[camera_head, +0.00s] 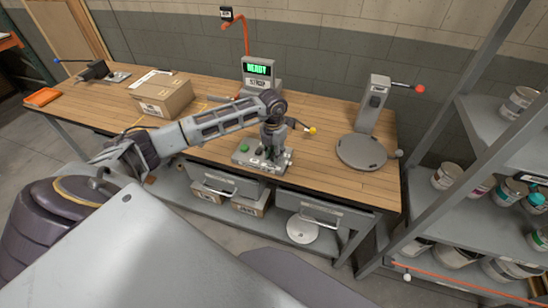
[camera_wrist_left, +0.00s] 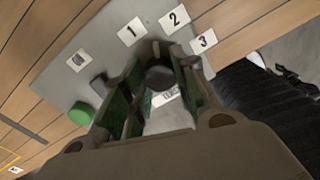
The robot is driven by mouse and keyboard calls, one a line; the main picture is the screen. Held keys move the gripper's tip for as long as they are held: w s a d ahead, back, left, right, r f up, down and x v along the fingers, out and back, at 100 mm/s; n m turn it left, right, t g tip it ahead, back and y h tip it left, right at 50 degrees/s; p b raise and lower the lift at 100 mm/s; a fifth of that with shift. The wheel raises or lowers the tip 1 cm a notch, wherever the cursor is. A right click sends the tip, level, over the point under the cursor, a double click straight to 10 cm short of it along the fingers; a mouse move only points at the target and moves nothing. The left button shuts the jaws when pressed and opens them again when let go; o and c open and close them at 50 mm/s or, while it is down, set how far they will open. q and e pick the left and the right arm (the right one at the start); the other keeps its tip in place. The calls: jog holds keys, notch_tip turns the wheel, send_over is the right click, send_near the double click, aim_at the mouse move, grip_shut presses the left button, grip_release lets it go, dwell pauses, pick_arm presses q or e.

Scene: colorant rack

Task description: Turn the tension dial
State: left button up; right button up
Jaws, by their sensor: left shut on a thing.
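The tension dial is a dark round knob (camera_wrist_left: 160,79), seen in the left wrist view between my fingertips. It sits on a grey panel (camera_wrist_left: 62,82) with white labels 1 (camera_wrist_left: 130,32), 2 (camera_wrist_left: 174,19) and 3 (camera_wrist_left: 205,41) around its far side. My left gripper (camera_wrist_left: 158,90) points down and is shut on the dial. In the head view my left gripper (camera_head: 270,148) is over the grey base (camera_head: 249,162) of the machine near the table's front edge and hides the dial. The dial's pointer direction cannot be made out. My right gripper is not in view.
A green button (camera_wrist_left: 81,113) is beside the dial, on the same panel. Behind stands a unit with a green READY screen (camera_head: 257,69). A yellow-tipped lever (camera_head: 312,131) is just right of my gripper. A cardboard box (camera_head: 162,95) stands left, a round-plate device (camera_head: 362,152) right.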

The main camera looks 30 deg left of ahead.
pick_arm(q)
jog(key=shift+m+b, duration=1.15)
jog(key=shift+m, duration=0.65)
jog(key=shift+c, duration=0.2)
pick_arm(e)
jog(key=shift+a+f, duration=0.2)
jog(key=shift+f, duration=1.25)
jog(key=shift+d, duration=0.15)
pick_arm(q)
jog(key=o, duration=1.1)
jog(key=shift+c, duration=0.2)
jog(key=shift+r, duration=0.75)
notch_tip(320, 180, up, 11)
jog(key=shift+a+f, duration=0.15)
jog(key=shift+f, duration=0.05)
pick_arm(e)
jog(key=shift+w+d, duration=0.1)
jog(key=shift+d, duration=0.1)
pick_arm(q)
jog(key=shift+w, duration=0.1)
